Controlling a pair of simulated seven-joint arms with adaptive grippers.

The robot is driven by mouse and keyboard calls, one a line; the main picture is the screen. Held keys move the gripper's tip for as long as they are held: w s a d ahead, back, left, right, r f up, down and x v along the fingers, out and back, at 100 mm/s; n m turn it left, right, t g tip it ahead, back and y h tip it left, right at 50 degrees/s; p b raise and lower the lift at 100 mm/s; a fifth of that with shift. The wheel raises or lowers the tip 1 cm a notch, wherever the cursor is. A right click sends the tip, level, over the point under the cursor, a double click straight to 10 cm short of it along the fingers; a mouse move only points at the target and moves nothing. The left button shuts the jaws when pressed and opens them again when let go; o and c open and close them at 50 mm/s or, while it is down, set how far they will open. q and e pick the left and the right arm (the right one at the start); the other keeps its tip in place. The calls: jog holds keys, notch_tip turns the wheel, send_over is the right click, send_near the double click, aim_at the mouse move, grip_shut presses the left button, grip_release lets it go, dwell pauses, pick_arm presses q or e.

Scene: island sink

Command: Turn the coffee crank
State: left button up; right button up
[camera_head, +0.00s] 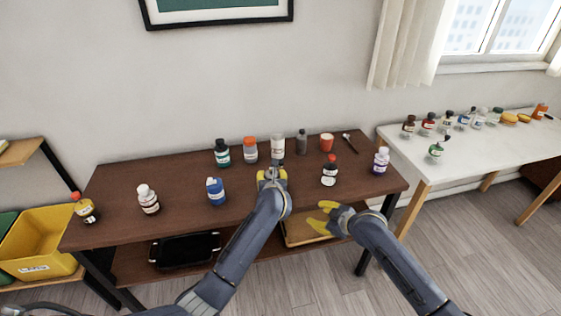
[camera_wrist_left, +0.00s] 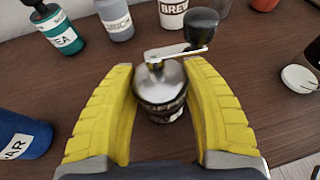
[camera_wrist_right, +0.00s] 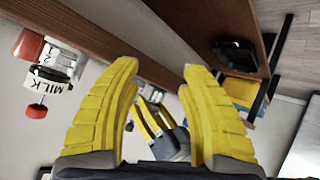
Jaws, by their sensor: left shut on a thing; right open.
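The coffee grinder (camera_wrist_left: 160,82) stands on the brown table (camera_head: 178,170), with a metal dome top and a crank (camera_wrist_left: 178,50). The crank's arm points right and ends in a black knob (camera_wrist_left: 202,25). My left gripper (camera_head: 272,176) is shut on the grinder's body, with one yellow finger on each side in the left wrist view (camera_wrist_left: 165,98). In the head view the gripper mostly hides the grinder. My right gripper (camera_head: 327,211) is open and empty, low at the table's front edge, to the right of the grinder. Its open fingers show in the right wrist view (camera_wrist_right: 155,72).
Behind the grinder stand a tea bottle (camera_head: 222,158), a grey bottle (camera_wrist_left: 113,20), a brew cup (camera_head: 278,145) and a red cup (camera_head: 327,142). A blue jar (camera_head: 216,191) is to the left. A milk bottle (camera_head: 329,176) stands to the right, above my right gripper.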

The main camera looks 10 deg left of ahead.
aim_at(282, 161)
jog(key=w+a+r+m+g+y, duration=0.1)
jog(key=w+a+r+y, duration=0.15)
jog(key=r, duration=0.65)
jog(key=w+a+r+m+g+y, duration=0.1)
jog(key=w+a+r, duration=0.25)
jog(key=r, duration=0.55)
jog(key=x, duration=1.2)
jog(key=shift+s+a+r, duration=0.2)
jog(key=shift+a+r, duration=0.05)
jog(key=shift+r, duration=0.15)
jog(key=shift+c, duration=0.2)
grip_shut()
